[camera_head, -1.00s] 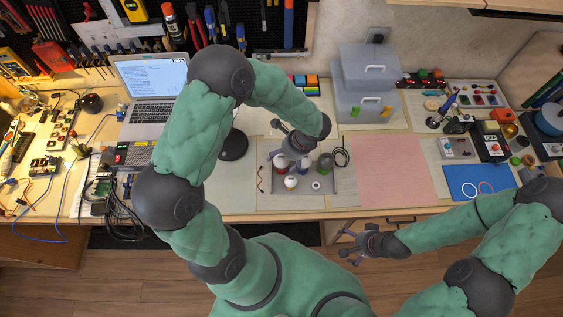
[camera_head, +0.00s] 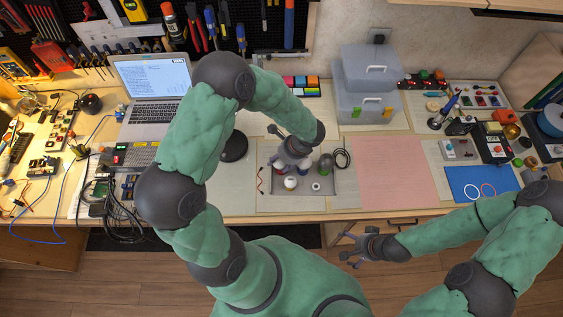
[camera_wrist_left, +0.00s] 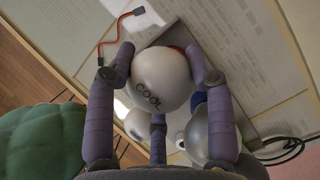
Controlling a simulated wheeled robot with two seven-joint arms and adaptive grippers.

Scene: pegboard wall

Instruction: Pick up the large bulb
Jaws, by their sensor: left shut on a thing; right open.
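A large white bulb marked "COOL" (camera_wrist_left: 162,80) fills the middle of the left wrist view. My left gripper (camera_head: 291,166) is shut on it, with purple fingers on both sides of the globe. In the head view the gripper is over the grey tray (camera_head: 330,207) and hides most of the held bulb. A silvery globe (camera_wrist_left: 214,128) is beside the right finger in the wrist view, and a smaller white bulb (camera_wrist_left: 137,123) shows between the fingers. A small white bulb also shows in the head view (camera_head: 290,183). My right gripper (camera_head: 352,249) is open and empty, in front of the bench edge.
A green item (camera_head: 326,163) and a white ring (camera_head: 316,187) are on the tray's right side. A black cable (camera_head: 342,158) lies beside it. A pink mat (camera_head: 392,173) right of the tray is clear. A laptop (camera_head: 152,95) and clear boxes (camera_head: 366,85) stand behind.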

